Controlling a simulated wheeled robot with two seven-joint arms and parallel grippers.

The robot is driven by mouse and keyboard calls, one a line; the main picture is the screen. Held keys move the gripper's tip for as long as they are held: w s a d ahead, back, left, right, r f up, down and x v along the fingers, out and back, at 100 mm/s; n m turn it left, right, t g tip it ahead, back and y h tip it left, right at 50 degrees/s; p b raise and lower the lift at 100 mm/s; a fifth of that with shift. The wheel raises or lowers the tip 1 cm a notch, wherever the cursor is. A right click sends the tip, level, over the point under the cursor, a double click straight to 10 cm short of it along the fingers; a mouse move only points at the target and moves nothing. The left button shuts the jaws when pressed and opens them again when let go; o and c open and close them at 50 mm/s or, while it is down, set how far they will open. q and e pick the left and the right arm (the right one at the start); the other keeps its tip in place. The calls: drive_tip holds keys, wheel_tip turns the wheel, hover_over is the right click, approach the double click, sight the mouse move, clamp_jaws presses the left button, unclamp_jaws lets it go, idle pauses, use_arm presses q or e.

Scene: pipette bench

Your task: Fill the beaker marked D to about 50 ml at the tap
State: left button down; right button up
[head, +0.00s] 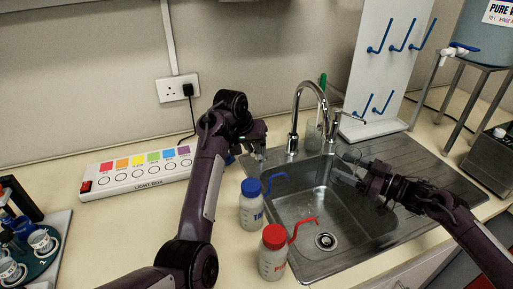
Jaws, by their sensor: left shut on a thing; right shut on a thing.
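The chrome tap (296,122) arches over the sink (300,205); I see no water running from its spout. My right gripper (347,171) is over the right part of the sink, right of the spout. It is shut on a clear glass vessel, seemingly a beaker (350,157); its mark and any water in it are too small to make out. My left gripper (258,148) is left of the tap base, at the sink's back left corner. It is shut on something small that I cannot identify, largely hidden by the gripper.
Blue-capped (252,205) and red-capped (273,255) wash bottles stand at the sink's left edge. A light box (138,170) lies behind my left arm. A white peg rack (385,75) stands behind the sink, and a water container (490,40) is on a stand at right.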

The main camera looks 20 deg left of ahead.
idle(0.4)
use_arm(q)
drive_tip(key=c, duration=1.5)
unclamp_jaws()
drive_tip(key=shift+a, duration=0.1)
drive_tip(key=shift+o, duration=0.2)
drive_tip(key=w+d+n+y, duration=0.2)
drive_tip(key=d+n+y, duration=0.1)
drive_tip(key=d+n, duration=0.35)
drive_tip(key=s+d+r+t+h, duration=0.1)
drive_tip(key=s+d+r, duration=0.1)
drive_tip(key=r, duration=0.6)
drive_tip(key=s+d+r+n+t+h, duration=0.1)
drive_tip(key=s+d+r, duration=0.2)
drive_tip(key=s+r, duration=0.2)
drive_tip(key=s+d+r+t+h, duration=0.1)
drive_tip(key=s+d+r+t, duration=0.1)
drive_tip(key=r, duration=1)
drive_tip(key=shift+s+d+n+h, duration=0.35)
drive_tip(key=shift+s+d, duration=0.2)
drive_tip(key=shift+s, duration=0.3)
